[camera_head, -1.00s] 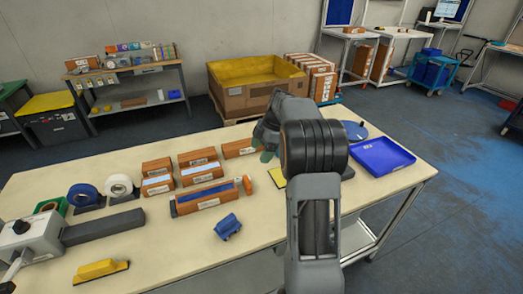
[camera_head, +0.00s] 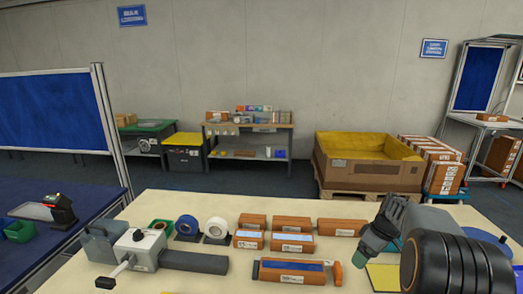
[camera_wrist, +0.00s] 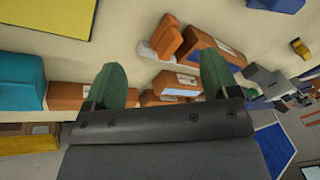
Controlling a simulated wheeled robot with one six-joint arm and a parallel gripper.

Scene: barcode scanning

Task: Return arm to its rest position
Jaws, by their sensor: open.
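My gripper (camera_head: 366,250) is above the right part of the cream workbench (camera_head: 235,272), left of my dark arm link. Its green fingertips point down and left. In the wrist view my gripper (camera_wrist: 160,76) has its two green fingers wide apart with nothing held between them. Brown boxes on the bench show behind and between the fingers there. In the head view my arm hides part of the bench's right end.
Several brown boxes (camera_head: 291,224) stand mid-bench. A long box with a blue top (camera_head: 292,265) lies nearer. Tape rolls (camera_head: 215,228) and a grey lever device (camera_head: 140,243) are at left. A yellow-lined crate (camera_head: 340,174) is behind. A blue table (camera_head: 40,245) is at far left.

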